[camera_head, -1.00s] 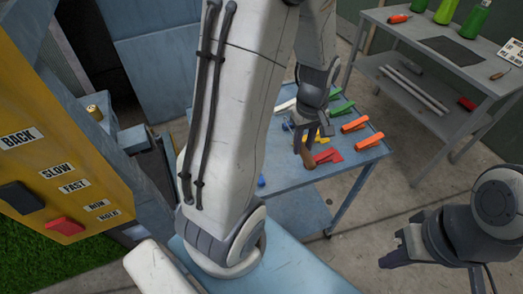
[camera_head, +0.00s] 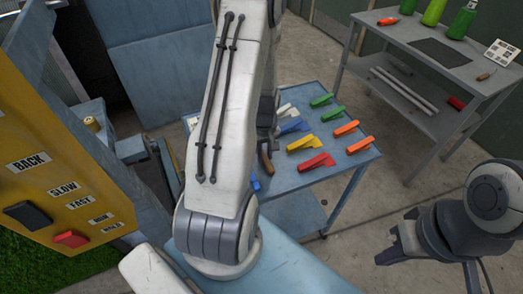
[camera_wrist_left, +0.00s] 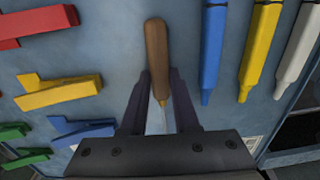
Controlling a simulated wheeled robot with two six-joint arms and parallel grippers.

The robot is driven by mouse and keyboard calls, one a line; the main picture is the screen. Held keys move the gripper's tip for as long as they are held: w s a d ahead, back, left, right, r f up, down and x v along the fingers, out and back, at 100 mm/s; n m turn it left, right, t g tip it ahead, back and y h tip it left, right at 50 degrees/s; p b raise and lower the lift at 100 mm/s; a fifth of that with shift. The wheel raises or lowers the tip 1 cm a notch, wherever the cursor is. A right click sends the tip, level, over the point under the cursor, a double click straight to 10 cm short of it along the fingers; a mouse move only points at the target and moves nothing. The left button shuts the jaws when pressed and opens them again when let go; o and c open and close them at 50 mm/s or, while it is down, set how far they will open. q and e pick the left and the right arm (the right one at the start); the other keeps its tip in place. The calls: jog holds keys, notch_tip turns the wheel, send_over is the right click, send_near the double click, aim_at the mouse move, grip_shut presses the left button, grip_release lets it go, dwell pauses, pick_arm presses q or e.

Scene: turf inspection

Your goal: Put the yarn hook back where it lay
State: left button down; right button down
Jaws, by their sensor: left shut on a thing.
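The yarn hook shows in the left wrist view as a brown wooden handle (camera_wrist_left: 156,50) with a brass collar and a thin metal shaft. My left gripper (camera_wrist_left: 160,88) is shut on it near the collar, and the handle points away from the gripper. In the head view the wooden handle (camera_head: 265,160) shows at the left part of the blue table (camera_head: 310,178), while my left arm hides most of the gripper. I cannot tell whether the hook touches the table. My right gripper (camera_head: 391,240) is open and empty at the lower right, away from the table.
Red (camera_head: 316,162), yellow (camera_head: 303,143), orange (camera_head: 360,145) and green (camera_head: 321,100) pieces lie on the blue table. Blue, yellow and white marker-like sticks (camera_wrist_left: 212,50) lie right of the hook. A grey bench (camera_head: 400,30) holds bottles, a dark mat (camera_head: 440,52) and a wooden-handled tool (camera_head: 486,76).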

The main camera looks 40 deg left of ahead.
pick_arm(q)
jog(key=shift+f, duration=0.2)
jog(key=c, duration=0.7)
grip_release()
jog(key=shift+o, duration=0.2)
jog(key=shift+r, duration=0.1)
